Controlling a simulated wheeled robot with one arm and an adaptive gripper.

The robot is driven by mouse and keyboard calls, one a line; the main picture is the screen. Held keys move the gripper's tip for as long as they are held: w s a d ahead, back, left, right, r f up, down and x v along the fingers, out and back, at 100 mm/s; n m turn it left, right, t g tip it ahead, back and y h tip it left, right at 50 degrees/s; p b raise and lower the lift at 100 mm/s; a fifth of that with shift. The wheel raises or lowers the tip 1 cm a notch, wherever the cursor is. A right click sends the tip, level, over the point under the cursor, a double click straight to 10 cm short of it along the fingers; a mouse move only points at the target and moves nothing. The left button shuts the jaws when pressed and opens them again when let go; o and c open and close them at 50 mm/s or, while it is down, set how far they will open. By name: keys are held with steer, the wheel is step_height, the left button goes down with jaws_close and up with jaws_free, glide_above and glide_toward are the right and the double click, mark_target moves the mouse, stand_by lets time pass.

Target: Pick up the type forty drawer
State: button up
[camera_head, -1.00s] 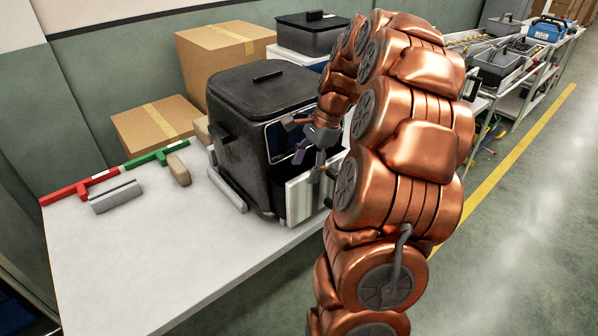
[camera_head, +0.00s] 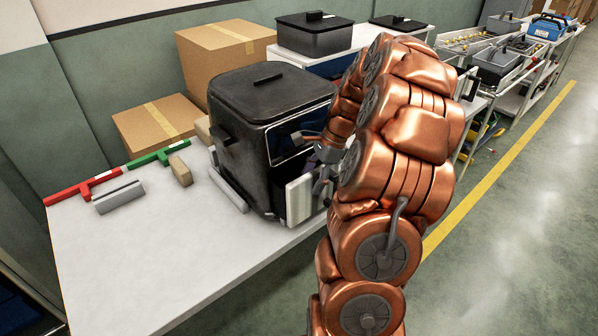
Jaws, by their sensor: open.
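A black air fryer (camera_head: 265,115) stands on the white table, its dark front panel facing right. A pale, ribbed block (camera_head: 299,200), which looks like the drawer's front or handle, sticks out low on that front side; I see no type marking on it. My gripper (camera_head: 316,168) is open and close in front of the fryer, just right of and above the pale block. My copper arm hides part of the gripper and the fryer's right side, so I cannot tell whether the fingers touch the block.
The white table (camera_head: 120,260) is clear at the front left. A red tool (camera_head: 85,190), a green tool (camera_head: 160,155), a grey block (camera_head: 119,197) and cardboard boxes (camera_head: 215,60) lie to the left and behind. Another black fryer-like container (camera_head: 313,38) stands behind. Floor is free at right.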

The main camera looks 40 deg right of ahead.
steer(key=shift+x, duration=1.25)
jaws_close()
